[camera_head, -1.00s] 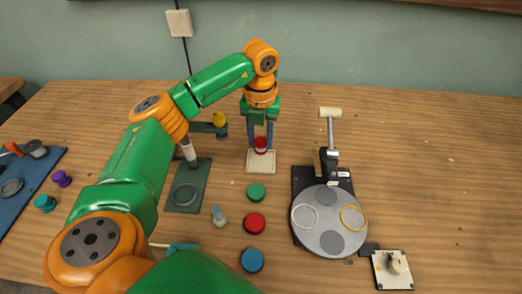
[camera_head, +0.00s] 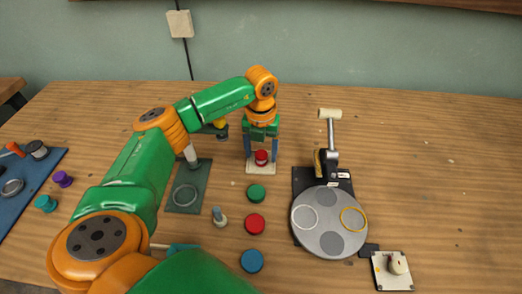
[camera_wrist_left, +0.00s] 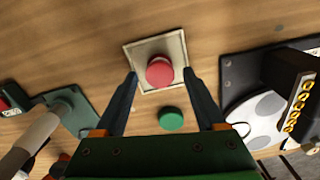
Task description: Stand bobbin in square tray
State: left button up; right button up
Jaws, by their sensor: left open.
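The red bobbin (camera_head: 261,158) stands in the cream square tray (camera_head: 252,170), near its middle. In the left wrist view the bobbin's round red top (camera_wrist_left: 160,71) faces the camera inside the tray's rim (camera_wrist_left: 133,57), so it looks upright. My left gripper (camera_head: 260,157) points down over the tray and is open. Its blue fingers (camera_wrist_left: 160,75) are on either side of the bobbin, with gaps between them and it. The bobbin's base is mostly hidden from above. My right gripper is not in view.
Green (camera_head: 256,193), red (camera_head: 255,224) and blue (camera_head: 251,260) discs lie in front of the tray. A grey round plate device (camera_head: 330,242) stands right. A dark green stand (camera_head: 186,198) is left.

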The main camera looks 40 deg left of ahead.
aim_at(261, 154)
pick_arm(q)
notch_tip(261, 154, up, 12)
jog(key=shift+r, duration=0.15)
dwell(0.4)
